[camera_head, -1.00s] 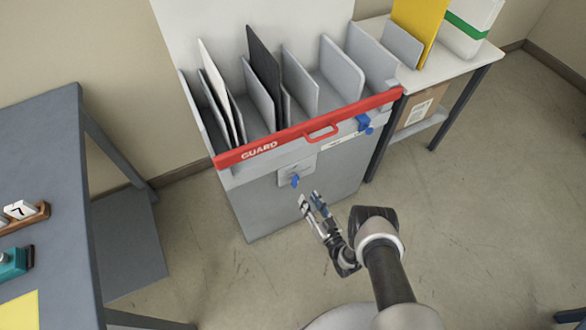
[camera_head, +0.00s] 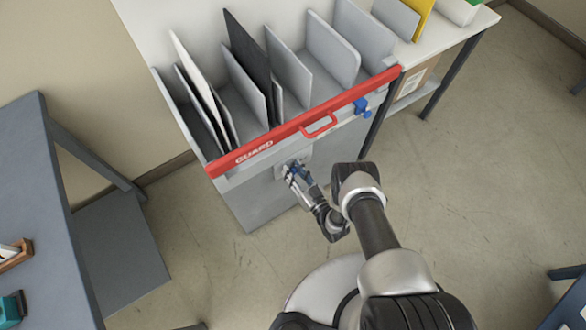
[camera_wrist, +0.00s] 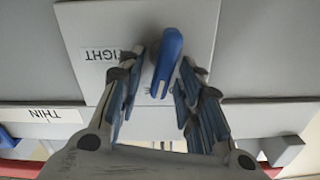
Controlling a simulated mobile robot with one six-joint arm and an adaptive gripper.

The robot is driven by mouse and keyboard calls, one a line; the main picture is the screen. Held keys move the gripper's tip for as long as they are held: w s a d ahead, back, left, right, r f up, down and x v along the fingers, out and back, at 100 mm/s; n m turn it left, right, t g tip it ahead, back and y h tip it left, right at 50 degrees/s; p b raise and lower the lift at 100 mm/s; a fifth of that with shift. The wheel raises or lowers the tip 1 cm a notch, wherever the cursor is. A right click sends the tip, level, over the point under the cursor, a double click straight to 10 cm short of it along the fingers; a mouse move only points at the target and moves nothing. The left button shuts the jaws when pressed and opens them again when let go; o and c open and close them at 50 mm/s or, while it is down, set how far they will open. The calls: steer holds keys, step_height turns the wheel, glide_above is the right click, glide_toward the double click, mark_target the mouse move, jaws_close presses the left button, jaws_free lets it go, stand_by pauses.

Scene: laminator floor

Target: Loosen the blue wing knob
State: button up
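The blue wing knob (camera_wrist: 168,57) is on a light plate (camera_wrist: 100,20) on the front of the grey cabinet. In the wrist view it sits between the fingers of my gripper (camera_wrist: 163,62), tilted slightly. My gripper is open, with narrow gaps to the knob; I cannot tell if either finger touches it. In the head view my gripper (camera_head: 290,169) is at the plate and hides the knob.
The red guard bar (camera_head: 285,132) with its handle runs above the plate. A blue fitting (camera_head: 361,106) is at its right end. Upright panels (camera_head: 245,60) stand in the cabinet's slots. A grey table (camera_head: 45,210) is at left, a white side table (camera_head: 455,60) at right.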

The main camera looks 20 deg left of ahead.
mark_target(287, 151)
steer(key=shift+c, duration=0.3)
steer(key=c, duration=0.7)
steer(key=shift+s+a+n, duration=0.15)
steer(key=shift+s+n, duration=0.05)
steer(key=shift+n, duration=1.4)
steer(key=o, duration=0.8)
steer(key=shift+c, duration=0.2)
step_height(287, 151, up, 10)
steer(key=shift+r, duration=0.1)
